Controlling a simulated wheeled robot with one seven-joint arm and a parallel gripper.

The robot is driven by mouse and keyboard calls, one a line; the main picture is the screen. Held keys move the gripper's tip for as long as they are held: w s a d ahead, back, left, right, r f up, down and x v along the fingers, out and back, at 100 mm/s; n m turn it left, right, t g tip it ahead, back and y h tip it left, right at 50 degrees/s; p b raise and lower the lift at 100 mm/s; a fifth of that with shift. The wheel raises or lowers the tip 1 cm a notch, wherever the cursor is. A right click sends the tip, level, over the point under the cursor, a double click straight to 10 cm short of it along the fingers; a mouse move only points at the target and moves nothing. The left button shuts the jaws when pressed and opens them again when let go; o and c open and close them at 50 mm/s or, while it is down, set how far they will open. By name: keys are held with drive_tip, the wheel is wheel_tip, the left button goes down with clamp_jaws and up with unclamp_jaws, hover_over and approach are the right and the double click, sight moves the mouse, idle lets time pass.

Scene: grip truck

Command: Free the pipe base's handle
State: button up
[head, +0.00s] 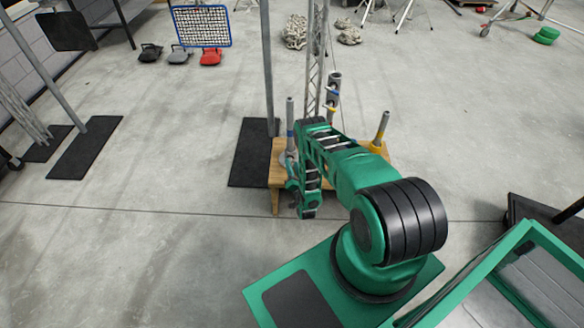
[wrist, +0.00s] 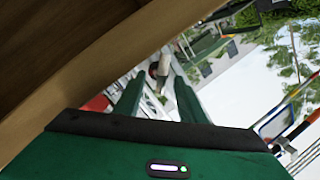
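A second pipe with a yellow band (head: 381,128) stands leaning at the stand's right. I cannot make out a handle on either base. My gripper sits low at the stand's front left edge; its fingers are hard to make out in the head view. In the wrist view my gripper (wrist: 157,88) has its two green fingers apart. A small whitish and red thing (wrist: 154,69) shows between or beyond them; I cannot tell which.
A wooden surface (wrist: 80,55) fills the upper left of the wrist view, close to the camera. A metal truss and posts (head: 268,65) rise behind the stand. A black mat (head: 247,165) lies left of it.

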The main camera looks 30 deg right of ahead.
drive_tip(key=shift+w, duration=0.2)
clamp_jaws()
drive_tip(key=shift+d, duration=0.1)
